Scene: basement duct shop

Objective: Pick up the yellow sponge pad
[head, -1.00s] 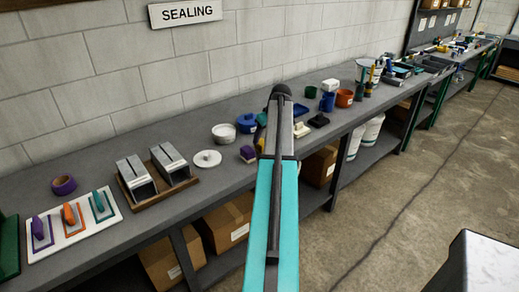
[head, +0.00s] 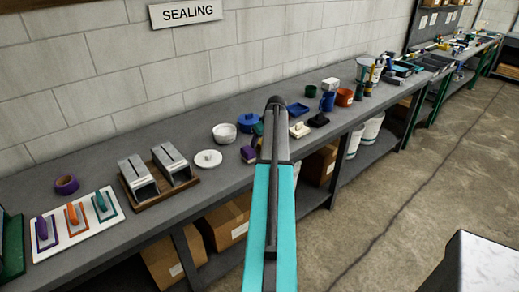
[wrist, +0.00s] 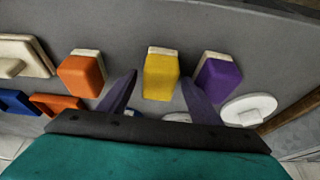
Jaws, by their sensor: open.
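The yellow sponge pad (wrist: 160,75) lies on the grey bench in the middle of the wrist view, with a pale strip along its far edge. My gripper (wrist: 158,80) is open and empty. Its two purple-grey fingers appear left and right of the yellow pad, with the pad showing between the fingertips. I cannot tell how high the fingers are above the bench. In the head view my arm covers the yellow pad and my fingers cannot be seen.
An orange pad (wrist: 82,75) lies left of the yellow pad and a purple pad (wrist: 218,76) close on its right. A white round lid (wrist: 250,108) is beyond the purple one. The bench (head: 100,160) also holds a white bowl (head: 224,133) and a float board (head: 75,222).

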